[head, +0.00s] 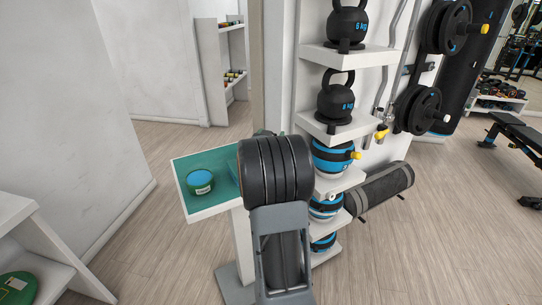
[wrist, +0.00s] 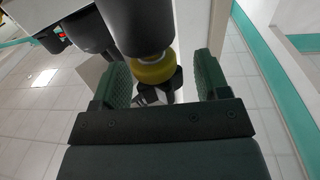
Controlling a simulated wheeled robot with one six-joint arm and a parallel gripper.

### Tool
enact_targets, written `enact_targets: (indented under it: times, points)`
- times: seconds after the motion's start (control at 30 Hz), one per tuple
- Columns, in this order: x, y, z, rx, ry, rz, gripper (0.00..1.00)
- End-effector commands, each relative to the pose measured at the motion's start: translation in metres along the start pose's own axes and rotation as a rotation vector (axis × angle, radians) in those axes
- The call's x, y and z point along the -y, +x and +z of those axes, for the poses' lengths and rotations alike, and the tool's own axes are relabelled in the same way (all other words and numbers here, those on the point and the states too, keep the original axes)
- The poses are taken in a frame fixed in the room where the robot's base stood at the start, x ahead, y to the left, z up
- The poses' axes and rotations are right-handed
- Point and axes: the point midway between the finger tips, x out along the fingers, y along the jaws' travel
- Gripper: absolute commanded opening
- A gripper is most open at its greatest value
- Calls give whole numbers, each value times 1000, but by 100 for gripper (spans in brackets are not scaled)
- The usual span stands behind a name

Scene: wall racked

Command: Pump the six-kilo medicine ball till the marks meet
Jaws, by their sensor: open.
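Blue-and-black medicine balls sit on the low wall shelves in the head view: an upper ball (head: 333,158), a middle ball (head: 324,208) and a lower ball (head: 323,243). I cannot read their weights or see any marks. A yellow piece (head: 355,155) shows beside the upper ball. In the wrist view my gripper (wrist: 160,72) is open, with a green finger on each side. A yellow ring (wrist: 152,70) on a dark cylinder, with a black knob-like part below it, shows between the fingers; I cannot tell whether they touch it. My arm hides the gripper in the head view.
Kettlebells (head: 346,24) stand on the shelves above the balls. Weight plates (head: 418,110) hang at right, above a dark roll (head: 380,190).

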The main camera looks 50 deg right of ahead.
Motion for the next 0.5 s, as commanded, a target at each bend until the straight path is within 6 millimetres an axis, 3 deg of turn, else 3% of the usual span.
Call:
enact_targets:
  times: [0.13,0.4,0.5]
  points:
    - [0,13,0,0,0,1,69]
    - [0,16,0,0,1,0,69]
    - [0,15,0,0,1,0,61]
